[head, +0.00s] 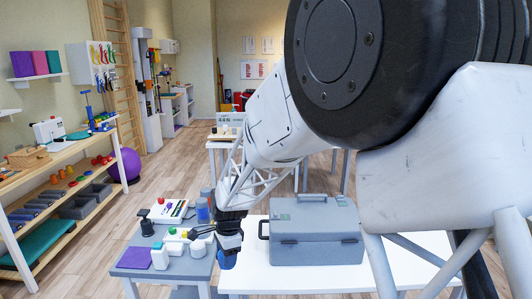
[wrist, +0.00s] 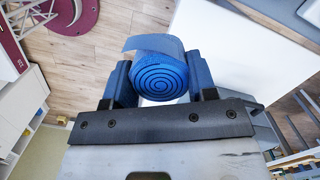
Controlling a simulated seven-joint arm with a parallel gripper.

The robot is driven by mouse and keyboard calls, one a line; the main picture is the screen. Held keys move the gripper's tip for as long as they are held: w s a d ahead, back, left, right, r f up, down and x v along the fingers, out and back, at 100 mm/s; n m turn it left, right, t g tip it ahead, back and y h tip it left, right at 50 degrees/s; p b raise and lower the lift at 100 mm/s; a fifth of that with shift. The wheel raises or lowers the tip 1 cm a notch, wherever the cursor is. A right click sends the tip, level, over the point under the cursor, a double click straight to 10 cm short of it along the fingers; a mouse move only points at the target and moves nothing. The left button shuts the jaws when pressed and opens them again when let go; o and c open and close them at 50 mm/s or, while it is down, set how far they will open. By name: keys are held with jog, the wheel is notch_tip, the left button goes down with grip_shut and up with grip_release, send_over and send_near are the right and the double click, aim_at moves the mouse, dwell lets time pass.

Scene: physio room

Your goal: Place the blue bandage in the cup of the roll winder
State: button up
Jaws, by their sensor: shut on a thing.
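The blue bandage (wrist: 158,80) is a rolled spiral with a loose end flap on top, seen end-on in the wrist view. My gripper (wrist: 161,85) is shut on it, one blue finger on each side. In the head view my gripper (head: 229,241) hangs near the left end of the white table, with the blue bandage (head: 227,262) just below it. I cannot make out the roll winder or its cup with certainty. My arm hides much of the right side of the head view.
A grey toolbox (head: 314,231) stands on the white table (head: 288,279). To the left, a grey-topped table (head: 193,269) bears white bottles, a black-topped jar, a purple cloth (head: 134,258) and a white device (head: 168,211). Wooden shelving (head: 78,165) lines the left wall; the floor between is clear.

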jog(key=w+d+r+n, duration=0.4)
jog(key=w+d, duration=0.3)
jog(key=d, duration=0.3)
jog(key=w+d+r+n, duration=0.4)
jog(key=w+d, duration=0.3)
jog(key=d, duration=0.3)
jog(key=w+d+r+n+g+h, duration=0.1)
jog(key=w+d+r+n, duration=0.3)
jog(key=w+d, duration=0.4)
jog(key=shift+d+r, duration=0.2)
jog(key=shift+d, duration=0.95)
